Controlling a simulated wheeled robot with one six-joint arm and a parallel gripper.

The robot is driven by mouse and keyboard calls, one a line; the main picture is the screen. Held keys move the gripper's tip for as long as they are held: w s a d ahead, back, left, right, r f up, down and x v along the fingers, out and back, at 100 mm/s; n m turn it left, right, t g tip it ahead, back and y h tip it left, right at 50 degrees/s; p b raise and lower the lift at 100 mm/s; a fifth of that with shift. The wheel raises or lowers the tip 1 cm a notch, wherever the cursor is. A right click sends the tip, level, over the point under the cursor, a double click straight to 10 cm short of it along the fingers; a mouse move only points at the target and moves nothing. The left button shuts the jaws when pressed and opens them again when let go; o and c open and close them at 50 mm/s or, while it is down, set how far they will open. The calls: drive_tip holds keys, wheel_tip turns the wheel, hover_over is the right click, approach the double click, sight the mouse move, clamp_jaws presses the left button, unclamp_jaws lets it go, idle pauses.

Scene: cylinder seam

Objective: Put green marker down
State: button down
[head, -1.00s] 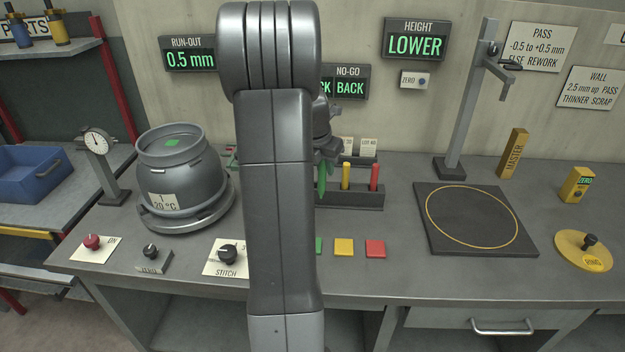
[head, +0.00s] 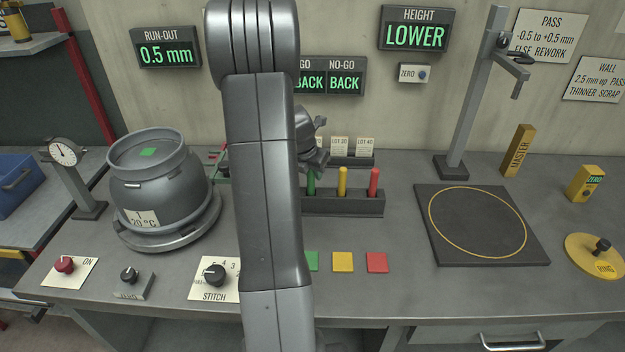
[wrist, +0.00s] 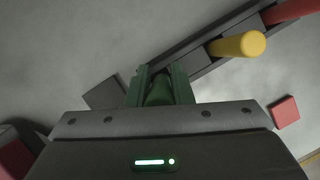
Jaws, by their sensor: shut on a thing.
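The green marker (head: 311,182) stands upright at the left end of the dark marker rack (head: 345,207), in line with the yellow marker (head: 342,181) and the red marker (head: 374,182). My gripper (head: 314,165) is shut on the top of the green marker; my arm hides part of it in the head view. In the wrist view the green marker (wrist: 158,92) sits between my fingers, over the rack's end. The yellow marker (wrist: 238,45) and red marker (wrist: 295,8) stand farther along the rack. Whether the green marker's foot is fully seated I cannot tell.
Green, yellow (head: 342,262) and red (head: 376,262) pads lie in front of the rack. A grey cylinder (head: 158,185) stands on a turntable at left. A black plate (head: 480,225) with a yellow ring lies right. Lot cards (head: 365,147) stand behind the rack.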

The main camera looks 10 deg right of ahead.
sight(313, 179)
drive_tip(key=shift+f, duration=1.35)
drive_tip(key=shift+f, duration=0.15)
drive_tip(key=c, duration=1.3)
unclamp_jaws()
drive_tip(key=shift+a+r, duration=0.1)
drive_tip(key=shift+r, duration=0.6)
drive_tip(key=v, duration=1.1)
drive_tip(key=shift+s, duration=0.1)
